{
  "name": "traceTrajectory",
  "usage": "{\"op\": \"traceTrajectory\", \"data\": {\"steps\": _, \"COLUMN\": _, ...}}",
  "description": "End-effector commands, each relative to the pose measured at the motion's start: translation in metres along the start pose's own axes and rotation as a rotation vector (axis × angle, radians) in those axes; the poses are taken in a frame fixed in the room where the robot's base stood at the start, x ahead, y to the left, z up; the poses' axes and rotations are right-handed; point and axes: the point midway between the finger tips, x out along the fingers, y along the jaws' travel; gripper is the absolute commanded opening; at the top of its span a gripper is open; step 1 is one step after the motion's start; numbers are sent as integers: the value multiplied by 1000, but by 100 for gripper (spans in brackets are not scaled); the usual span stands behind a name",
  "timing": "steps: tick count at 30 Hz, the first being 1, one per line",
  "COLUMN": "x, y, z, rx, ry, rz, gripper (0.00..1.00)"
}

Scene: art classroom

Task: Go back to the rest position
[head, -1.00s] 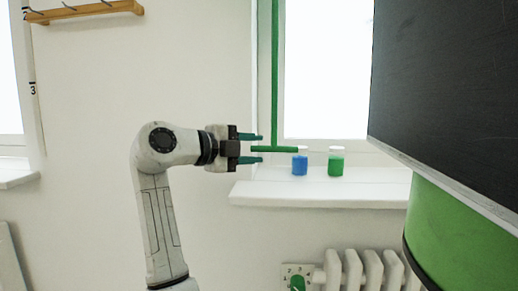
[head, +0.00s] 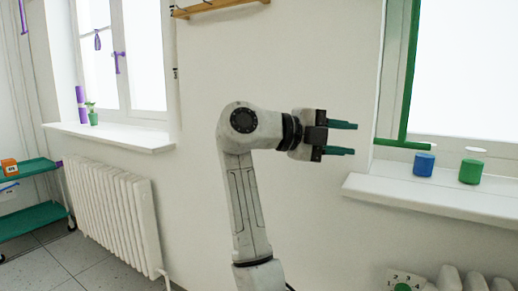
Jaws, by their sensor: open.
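My gripper (head: 343,139) is open and empty, with its two green fingers pointing right. It is up in the air at about the middle of the head view, in front of the white wall. My arm rises from below it with the elbow bent. Nothing is between the fingers.
A blue jar (head: 424,165) and a green jar (head: 471,172) stand on the right window sill (head: 400,194), to the right of my gripper. A white radiator (head: 112,205) stands under the left window. A green cart (head: 32,222) is at far left. Bare floor (head: 85,262) shows at lower left.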

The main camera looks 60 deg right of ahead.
Motion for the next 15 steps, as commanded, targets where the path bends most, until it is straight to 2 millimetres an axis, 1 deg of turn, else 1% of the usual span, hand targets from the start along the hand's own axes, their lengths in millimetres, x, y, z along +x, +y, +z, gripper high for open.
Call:
{"op": "traceTrajectory", "data": {"steps": 6, "x": 0, "y": 0, "z": 0, "rx": 0, "ry": 0, "rz": 0, "gripper": 40}}
{"op": "traceTrajectory", "data": {"steps": 8, "x": 0, "y": 7, "z": 4, "rx": -29, "ry": -17, "rz": 2, "gripper": 40}}
{"op": "traceTrajectory", "data": {"steps": 11, "x": 0, "y": 36, "z": 18, "rx": -158, "ry": -93, "rz": 9, "gripper": 40}}
{"op": "traceTrajectory", "data": {"steps": 14, "x": -2, "y": 85, "z": 38, "rx": -381, "ry": -224, "rz": 14, "gripper": 40}}
{"op": "traceTrajectory", "data": {"steps": 15, "x": -3, "y": 108, "z": 46, "rx": -487, "ry": -286, "rz": 12, "gripper": 40}}
